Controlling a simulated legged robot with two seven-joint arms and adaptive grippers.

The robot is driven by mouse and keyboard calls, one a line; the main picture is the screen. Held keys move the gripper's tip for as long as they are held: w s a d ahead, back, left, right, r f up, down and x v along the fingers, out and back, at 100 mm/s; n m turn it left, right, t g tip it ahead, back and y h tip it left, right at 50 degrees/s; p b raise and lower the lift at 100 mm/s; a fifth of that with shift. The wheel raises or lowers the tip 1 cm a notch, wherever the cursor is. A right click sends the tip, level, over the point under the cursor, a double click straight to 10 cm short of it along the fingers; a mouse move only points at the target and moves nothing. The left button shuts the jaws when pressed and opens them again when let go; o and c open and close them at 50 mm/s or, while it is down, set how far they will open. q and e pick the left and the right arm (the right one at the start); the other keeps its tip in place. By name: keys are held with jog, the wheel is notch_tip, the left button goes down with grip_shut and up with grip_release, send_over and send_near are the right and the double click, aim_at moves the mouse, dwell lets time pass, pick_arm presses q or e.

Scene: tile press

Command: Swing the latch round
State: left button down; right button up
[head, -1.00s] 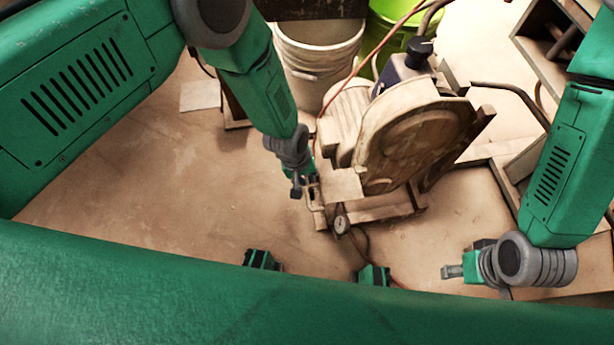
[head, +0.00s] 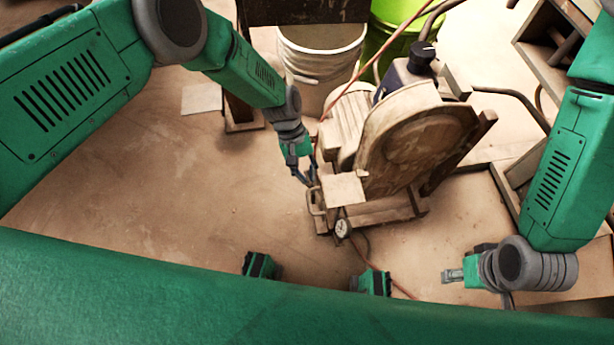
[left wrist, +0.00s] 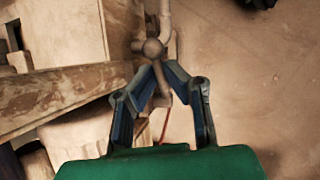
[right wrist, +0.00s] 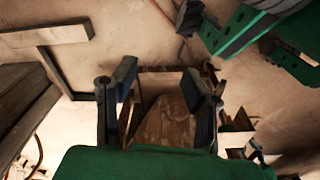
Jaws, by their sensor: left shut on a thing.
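The latch (head: 314,202) is a small pale metal bar at the left front corner of the tile press (head: 415,140). In the left wrist view the latch shows as a grey bar with a round knob (left wrist: 152,47). My left gripper (head: 309,182) reaches down to it from behind and to the left. Its fingertips (left wrist: 158,70) are closed together on the latch just below the knob. The fingers hide part of the latch. My right gripper (head: 452,274) is away from the press at the right front; in the right wrist view its fingers (right wrist: 160,80) are apart and empty.
A round gauge (head: 342,228) sits at the press's front with a hose beside it. A white bucket (head: 318,65) and a green bucket (head: 393,30) stand behind. A wooden frame (head: 565,40) is at the back right.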

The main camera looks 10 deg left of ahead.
pick_arm(q)
jog(key=shift+w+a+r+g+h, duration=0.15)
jog(key=shift+w+g+h, duration=0.15)
jog(key=shift+w+g, duration=0.35)
